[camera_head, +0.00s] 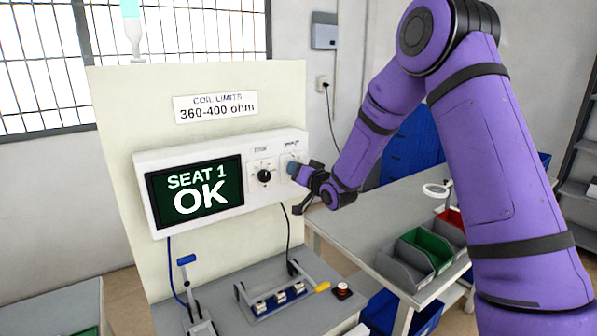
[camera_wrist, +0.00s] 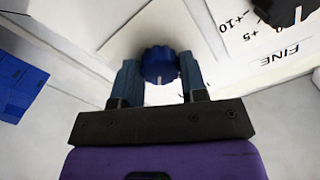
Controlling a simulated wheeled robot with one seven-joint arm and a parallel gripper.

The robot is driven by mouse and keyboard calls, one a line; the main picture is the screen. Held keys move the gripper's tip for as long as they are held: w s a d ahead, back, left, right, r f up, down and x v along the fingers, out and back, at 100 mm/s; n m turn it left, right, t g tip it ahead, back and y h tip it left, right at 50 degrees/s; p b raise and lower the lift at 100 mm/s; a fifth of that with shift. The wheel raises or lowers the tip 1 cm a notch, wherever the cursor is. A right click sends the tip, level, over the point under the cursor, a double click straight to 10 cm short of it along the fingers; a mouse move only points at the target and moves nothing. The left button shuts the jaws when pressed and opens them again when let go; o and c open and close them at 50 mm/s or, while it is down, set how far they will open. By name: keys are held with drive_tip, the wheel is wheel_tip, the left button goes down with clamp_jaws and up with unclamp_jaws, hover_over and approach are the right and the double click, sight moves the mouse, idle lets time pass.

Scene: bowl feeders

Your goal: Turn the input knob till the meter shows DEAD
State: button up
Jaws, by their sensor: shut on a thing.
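The meter (camera_head: 140,190) is a white box on an upright cream panel, and its dark screen (camera_head: 196,192) reads "SEAT 1 OK". A black knob (camera_head: 264,176) sits right of the screen; part of it and the word "FINE" show at the top right of the wrist view (camera_wrist: 287,10). My gripper (camera_head: 291,168) is at the meter's right end. In the wrist view its two fingers (camera_wrist: 159,82) are shut on a blue knob (camera_wrist: 159,62) with a white mark toward me. The label over this knob is too small to read.
A sign (camera_head: 216,106) reads "COIL LIMITS 360-400 ohm". Below the meter is a bench (camera_head: 240,318) with a blue-handled lever (camera_head: 187,262), a yellow-handled fixture (camera_head: 322,286) and a red button (camera_head: 342,289). Grey, green and red bins (camera_head: 403,265) stand on the right table.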

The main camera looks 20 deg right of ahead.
drive_tip(key=o, duration=0.9)
drive_tip(key=v, duration=1)
drive_tip(key=shift+s+d, duration=0.15)
drive_tip(key=shift+s, duration=0.25)
